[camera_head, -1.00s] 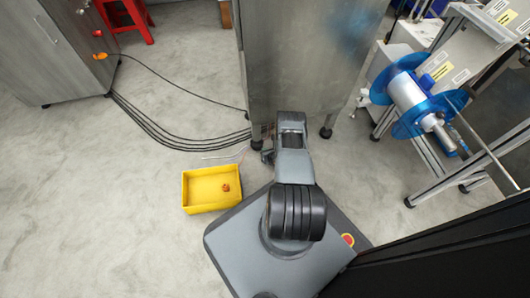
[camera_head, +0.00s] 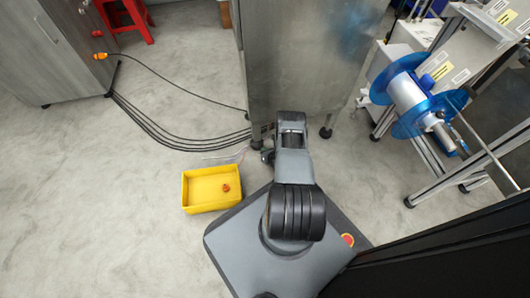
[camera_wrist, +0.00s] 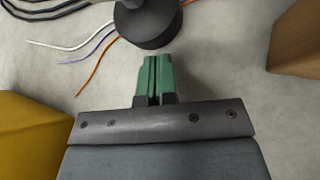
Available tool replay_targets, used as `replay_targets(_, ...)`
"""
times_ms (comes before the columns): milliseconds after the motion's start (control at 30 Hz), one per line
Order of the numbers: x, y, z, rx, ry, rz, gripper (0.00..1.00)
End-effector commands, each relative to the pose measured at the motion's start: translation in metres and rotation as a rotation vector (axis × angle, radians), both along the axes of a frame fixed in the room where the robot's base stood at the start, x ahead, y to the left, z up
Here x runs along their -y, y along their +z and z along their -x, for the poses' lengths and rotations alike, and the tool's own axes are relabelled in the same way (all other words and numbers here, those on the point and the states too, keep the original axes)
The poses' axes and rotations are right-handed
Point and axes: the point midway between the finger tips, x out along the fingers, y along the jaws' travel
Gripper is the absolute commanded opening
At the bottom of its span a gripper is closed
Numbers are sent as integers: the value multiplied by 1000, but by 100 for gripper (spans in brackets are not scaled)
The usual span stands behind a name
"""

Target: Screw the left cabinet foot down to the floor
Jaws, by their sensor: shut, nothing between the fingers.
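The metal cabinet (camera_head: 300,65) stands above my arm in the head view. Its left foot (camera_head: 257,144) shows as a dark stub at the cabinet's lower left corner, beside my arm. In the wrist view this foot (camera_wrist: 148,28) is a round black disc with a stem, at the top middle. My gripper (camera_wrist: 160,60) has green fingers pressed together with nothing between them. The fingertips are right at the near edge of the foot; I cannot tell whether they touch it. In the head view my own arm hides most of the gripper.
A yellow bin (camera_head: 196,206) with a small orange item stands left of my base. Black cables (camera_head: 180,140) run to the cabinet. Loose thin wires (camera_wrist: 95,55) lie left of the foot. A brown block (camera_wrist: 298,40) is at right. The cabinet's right foot (camera_head: 326,132) stands clear.

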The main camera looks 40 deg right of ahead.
Motion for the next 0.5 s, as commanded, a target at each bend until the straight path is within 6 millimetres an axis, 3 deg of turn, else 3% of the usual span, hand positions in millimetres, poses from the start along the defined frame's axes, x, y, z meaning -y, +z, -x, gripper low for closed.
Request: replay_targets(500,0,0,-12,0,0,0,0)
